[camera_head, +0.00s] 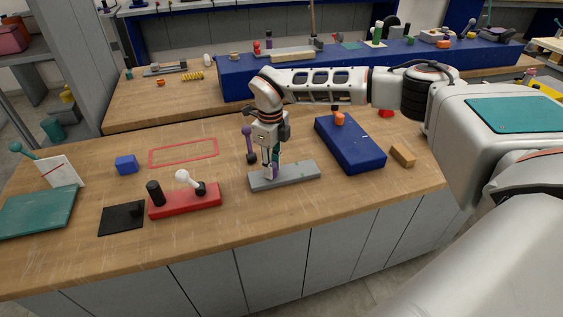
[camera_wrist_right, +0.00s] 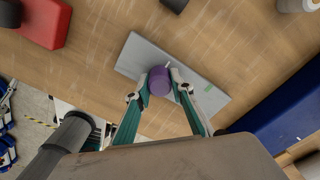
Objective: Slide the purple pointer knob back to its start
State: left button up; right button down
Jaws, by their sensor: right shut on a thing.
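The purple pointer knob (camera_wrist_right: 159,80) sits on a grey slide base (camera_head: 300,175) on the wooden bench. In the head view the knob is mostly hidden by my right gripper (camera_head: 272,172), which points down from above. In the wrist view my right gripper (camera_wrist_right: 160,82) has a fingertip on each side of the knob and is shut on it. The knob is nearer the left end of the base in the head view. My left gripper is not in view.
A red base (camera_head: 185,203) with a black knob and white lever stands left of the grey base. A blue block (camera_head: 350,145) with an orange knob stands to the right. A purple-headed dark piece (camera_head: 249,145) stands close behind the gripper. Bare wood lies in front.

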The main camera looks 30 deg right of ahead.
jog(key=c, duration=1.8)
grip_release()
jog(key=shift+o, duration=0.2)
jog(key=shift+r, duration=0.1)
jog(key=shift+r, duration=0.35)
notch_tip(320, 180, up, 11)
